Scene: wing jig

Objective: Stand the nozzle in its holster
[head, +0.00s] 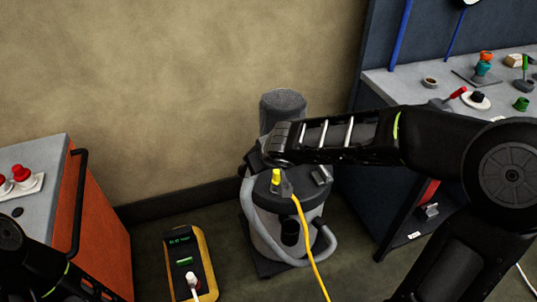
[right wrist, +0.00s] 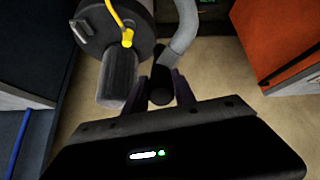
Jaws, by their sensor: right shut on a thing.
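The nozzle (right wrist: 161,88) is a short dark tube at the end of the grey hose (right wrist: 184,38). In the right wrist view my right gripper (right wrist: 162,95) is shut on it, one finger on each side. In the head view my right gripper (head: 265,158) is over the back left of the vacuum's lid and hides the nozzle. An upright grey cylinder (head: 283,104), which looks like the holster, stands behind the lid. It is beside the nozzle, to its left, in the right wrist view (right wrist: 118,80). My left gripper is out of frame; only part of that arm shows.
The vacuum (head: 268,238) stands on the floor by the wall. A yellow cord (head: 310,248) runs from a yellow plug on its lid. A yellow-edged power box (head: 190,263) lies left of it. An orange cabinet (head: 100,235) is at left, a cluttered workbench (head: 405,82) at right.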

